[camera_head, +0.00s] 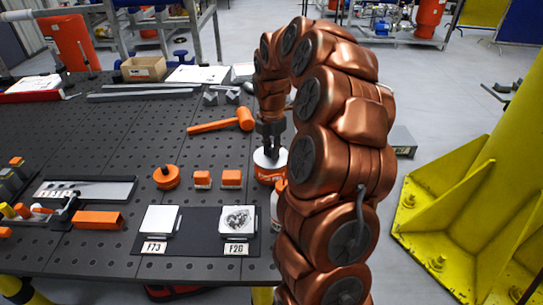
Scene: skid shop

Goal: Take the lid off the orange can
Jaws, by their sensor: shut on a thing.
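The orange can (268,178) stands on the dark perforated table near its right edge, partly behind my arm. Its white lid (262,161) shows on top of the orange body, and I see no clear gap between them. My gripper (271,150) points straight down at the middle of the lid and is shut on it. The fingertips are small and dark here, so the exact grip is hard to see. My copper arm hides the right side of the can.
An orange mallet (222,123) lies behind the can. An orange round part (166,177) and two small orange blocks (231,178) are to its left. A black mat (190,247) with labelled plates lies in front. A yellow steel column (490,190) stands right of the table.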

